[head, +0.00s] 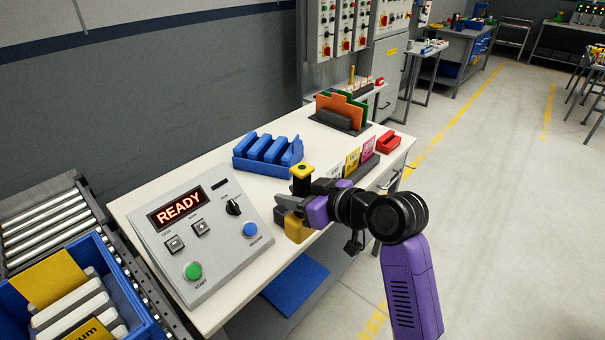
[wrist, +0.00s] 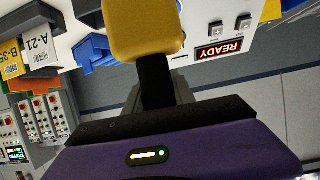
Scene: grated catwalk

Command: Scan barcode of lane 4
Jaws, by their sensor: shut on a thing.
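My gripper (head: 292,206) is shut on a yellow-and-black hand tool, which looks like a scanner (head: 301,171), and holds it above the bench beside the console. In the wrist view the tool's yellow end (wrist: 146,33) and black stem stand between the fingers. Upright cards stand in a dark rack just beyond the gripper: a white card (head: 334,172), a yellow card (head: 352,163) and a pink card (head: 369,149). In the wrist view a white A-21 card (wrist: 38,47) and a yellow B-35 card (wrist: 13,62) show barcodes. I cannot read any lane 4 marking.
A grey console (head: 213,240) reading READY stands on the white bench (head: 200,158). Blue bins (head: 268,154), a folder holder (head: 340,120) and a red box (head: 388,141) are behind. A roller conveyor (head: 45,222) with a blue crate (head: 137,312) is at left.

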